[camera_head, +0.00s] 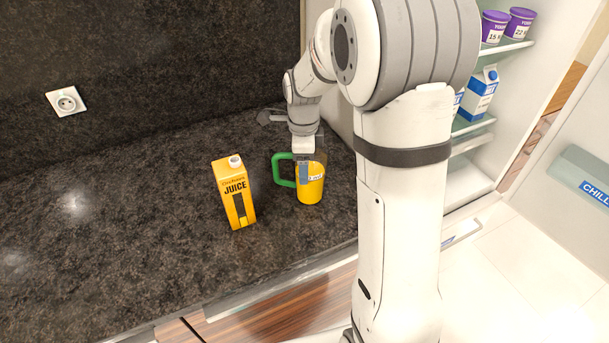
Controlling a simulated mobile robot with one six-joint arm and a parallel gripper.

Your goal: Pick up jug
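The jug (313,192) stands upright on the dark stone counter, right of the juice carton. Its lower body is yellow, with a small white label near the middle, and a green handle (278,169) sticks out on its left. My gripper (304,172) comes down from above and overlaps the left part of the jug's body, close to the handle. A finger shows in front of the jug; the other is hidden or too small to make out. I cannot tell whether the gripper is open or touches the jug.
An orange juice carton (233,192) stands left of the jug. An open fridge at right holds purple tubs (494,27) and blue-white cartons (481,93). The counter (120,220) left of the juice carton is clear. A wall socket (66,102) is behind.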

